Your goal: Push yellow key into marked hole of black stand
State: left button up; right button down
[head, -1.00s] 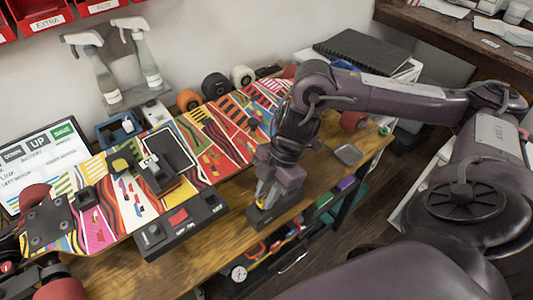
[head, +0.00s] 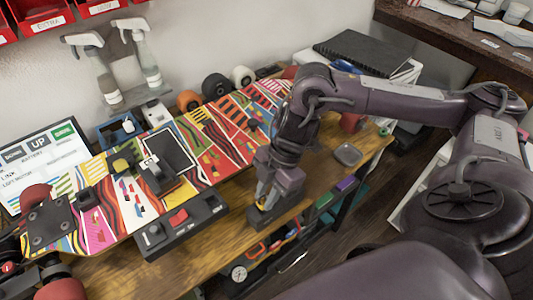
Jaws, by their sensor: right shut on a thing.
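My right gripper (head: 264,201) points down near the front edge of the wooden bench. It is shut on the yellow key (head: 262,207), of which only a small yellow part shows between the fingertips. The black stand (head: 259,223) is a low dark block directly under the fingertips. The key's lower end is at the top of the stand. The marked hole is hidden by the gripper, and I cannot tell how deep the key sits. My left gripper is not in view.
A colourful skateboard deck (head: 215,160) lies across the bench, left of and behind the gripper. A black box with a red switch (head: 179,216) is left of the stand. A small grey tray (head: 347,154) lies to the right. Spray bottles (head: 137,55) stand at the wall.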

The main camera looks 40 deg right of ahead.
jog(key=shift+f, duration=0.45)
dwell(0.4)
jog(key=c, duration=0.9)
grip_release()
jog(key=shift+r, duration=0.2)
jog(key=shift+r+p, duration=1.3)
jog(key=shift+p, duration=0.15)
jog(key=shift+r, duration=0.2)
notch_tip(320, 180, up, 6)
jog(key=p, duration=0.6)
jog(key=shift+f, duration=0.1)
